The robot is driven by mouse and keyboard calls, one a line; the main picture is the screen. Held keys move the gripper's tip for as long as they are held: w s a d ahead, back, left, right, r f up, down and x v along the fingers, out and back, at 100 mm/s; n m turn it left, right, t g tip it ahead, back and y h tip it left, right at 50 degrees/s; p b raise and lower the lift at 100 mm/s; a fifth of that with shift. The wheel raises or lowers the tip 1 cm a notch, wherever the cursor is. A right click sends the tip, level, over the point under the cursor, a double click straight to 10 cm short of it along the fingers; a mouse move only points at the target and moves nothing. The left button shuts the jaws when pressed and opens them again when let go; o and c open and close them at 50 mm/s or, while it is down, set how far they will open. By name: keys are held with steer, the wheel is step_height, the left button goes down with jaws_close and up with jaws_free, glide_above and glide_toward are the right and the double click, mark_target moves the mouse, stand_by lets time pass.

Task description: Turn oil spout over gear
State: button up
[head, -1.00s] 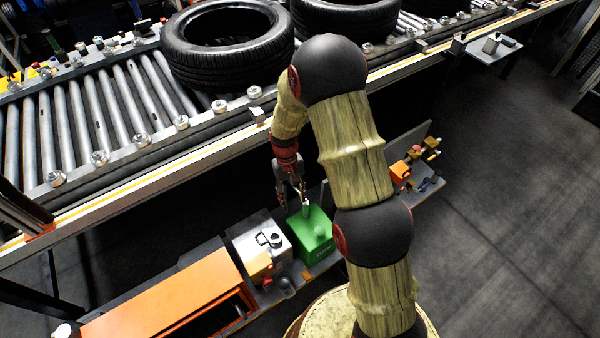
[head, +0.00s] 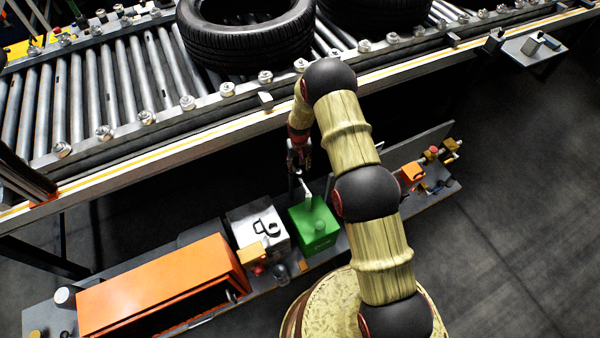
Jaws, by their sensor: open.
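A green oil box (head: 316,228) stands on the low bench below the conveyor. A thin pale spout (head: 307,191) rises from its top, and its upper end lies close to my gripper. My gripper (head: 299,173) is open, just behind and above the box at the upper end of the spout. I cannot tell whether a finger touches the spout. The gripper is small and dark here, so its fingers are hard to make out. I cannot pick out a gear with certainty.
A silver box (head: 258,228) with a black handle and an orange cabinet (head: 160,285) stand left of the green box. Orange and brass parts (head: 412,172) lie to its right. The roller conveyor (head: 120,90) with tyres (head: 245,45) runs behind. Open floor lies at right.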

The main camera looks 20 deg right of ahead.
mark_target(299, 171)
steer(key=shift+f+b, duration=0.4)
steer(key=shift+f, duration=1.65)
steer(key=shift+c, duration=0.2)
jaws_close()
